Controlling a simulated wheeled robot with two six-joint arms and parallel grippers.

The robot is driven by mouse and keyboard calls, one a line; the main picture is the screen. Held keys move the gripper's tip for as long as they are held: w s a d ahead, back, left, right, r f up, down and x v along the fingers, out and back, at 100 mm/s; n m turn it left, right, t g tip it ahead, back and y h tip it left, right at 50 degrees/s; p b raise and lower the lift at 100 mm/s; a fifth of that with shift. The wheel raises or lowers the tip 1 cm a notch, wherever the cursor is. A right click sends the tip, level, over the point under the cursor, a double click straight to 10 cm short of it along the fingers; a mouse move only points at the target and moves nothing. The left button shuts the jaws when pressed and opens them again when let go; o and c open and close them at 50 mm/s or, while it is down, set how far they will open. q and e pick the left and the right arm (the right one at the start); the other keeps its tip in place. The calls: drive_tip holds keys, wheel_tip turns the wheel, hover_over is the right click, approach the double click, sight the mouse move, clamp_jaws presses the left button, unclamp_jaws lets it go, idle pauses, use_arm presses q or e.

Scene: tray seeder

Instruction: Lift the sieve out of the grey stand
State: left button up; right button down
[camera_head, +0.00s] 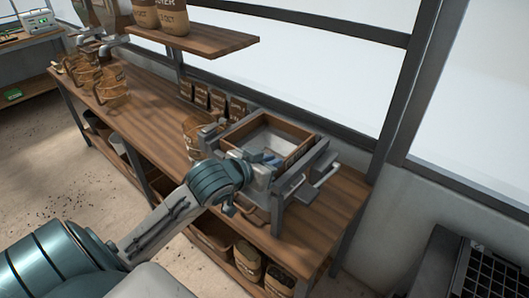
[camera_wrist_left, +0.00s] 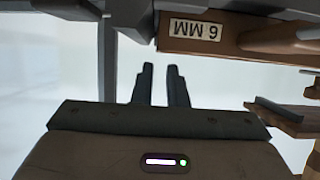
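The sieve (camera_head: 249,126) is a square wooden frame in the upper part of the grey stand (camera_head: 322,148), on the wooden bench. In the left wrist view its brown side (camera_wrist_left: 205,47) shows upside down with a "6 MM" label, right of and above my fingertips. My left gripper (camera_head: 266,160) is at the stand's near side, partly covering the sieve's front edge. In the wrist view its two fingers (camera_wrist_left: 161,68) have a gap with nothing visible between them. The fingers look apart from the sieve. My right gripper is not in view.
The workbench (camera_head: 155,118) runs to the back left, with paper bags and jugs (camera_head: 108,85) on it. Several small bags (camera_head: 217,100) stand behind the stand. A shelf (camera_head: 205,40) hangs above. Sacks (camera_head: 247,260) are below. A black tray (camera_head: 488,272) is at the lower right.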

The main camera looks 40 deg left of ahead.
sight(288, 156)
use_arm(q)
drive_tip(key=shift+x, duration=0.9)
drive_tip(key=shift+w, duration=0.2)
drive_tip(key=shift+w+f+p, duration=0.1)
drive_tip(key=shift+w+p, duration=0.2)
drive_tip(key=shift+p, duration=0.05)
drive_tip(key=p+x, duration=0.1)
drive_tip(key=x, duration=0.3)
drive_tip(key=shift+w+d+f, duration=0.1)
drive_tip(key=shift+f, duration=0.15)
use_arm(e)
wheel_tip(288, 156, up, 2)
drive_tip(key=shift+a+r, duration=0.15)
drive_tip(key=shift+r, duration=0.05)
use_arm(q)
clamp_jaws()
